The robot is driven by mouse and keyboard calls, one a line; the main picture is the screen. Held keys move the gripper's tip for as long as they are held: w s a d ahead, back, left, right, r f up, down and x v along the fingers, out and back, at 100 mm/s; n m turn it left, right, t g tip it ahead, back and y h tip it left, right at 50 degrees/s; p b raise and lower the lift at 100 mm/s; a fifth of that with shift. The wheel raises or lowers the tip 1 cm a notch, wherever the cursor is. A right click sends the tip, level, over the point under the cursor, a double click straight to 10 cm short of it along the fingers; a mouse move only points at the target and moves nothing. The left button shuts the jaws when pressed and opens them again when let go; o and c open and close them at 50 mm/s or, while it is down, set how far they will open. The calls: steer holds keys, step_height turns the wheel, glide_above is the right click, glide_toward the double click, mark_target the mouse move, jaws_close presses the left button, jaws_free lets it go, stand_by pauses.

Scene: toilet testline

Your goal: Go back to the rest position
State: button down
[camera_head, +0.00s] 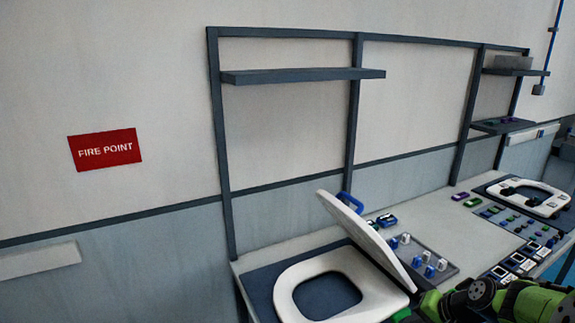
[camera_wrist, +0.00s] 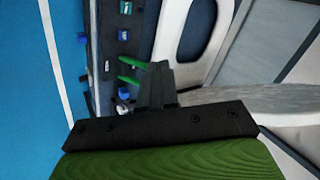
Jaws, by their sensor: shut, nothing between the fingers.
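My gripper (camera_wrist: 156,78) shows in the wrist view as dark fingers beyond a black mounting plate and a green body. The fingers are together and hold nothing. Behind them lie the worktable's parts and a white toilet seat (camera_wrist: 168,38). In the head view, my green and black arm enters at the bottom right, in front of the worktable (camera_head: 300,243); I cannot make out the fingertips there.
A white toilet seat (camera_head: 287,286) with raised, tilted lid (camera_head: 367,240) stands close left of my arm. A grey tray (camera_head: 436,257) holds several blue and white parts. Another seat (camera_head: 545,206) lies farther right. A shelf (camera_head: 300,75) hangs on the frame above.

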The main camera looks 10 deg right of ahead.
steer(key=s+a+r+n+g+h, duration=0.1)
steer(key=s+a+r+n, duration=0.15)
steer(key=a, duration=0.25)
steer(key=s+a+r+n+g+h, duration=0.1)
steer(key=a+r, duration=0.3)
steer(key=a, duration=0.1)
steer(key=s+a+r+n, duration=0.2)
steer(key=s+a+r, duration=0.1)
steer(key=s, duration=0.6)
steer(key=s+a+r+n+t+h, duration=0.1)
steer(key=s+a+r+n, duration=0.2)
steer(key=s+a, duration=0.3)
steer(key=s+r, duration=0.1)
steer(key=s, duration=0.2)
steer(key=shift+s+a+t, duration=0.2)
steer(key=shift+a+t, duration=0.1)
steer(key=c, duration=1.8)
jaws_free()
steer(key=shift+n, duration=0.25)
stand_by(2.4)
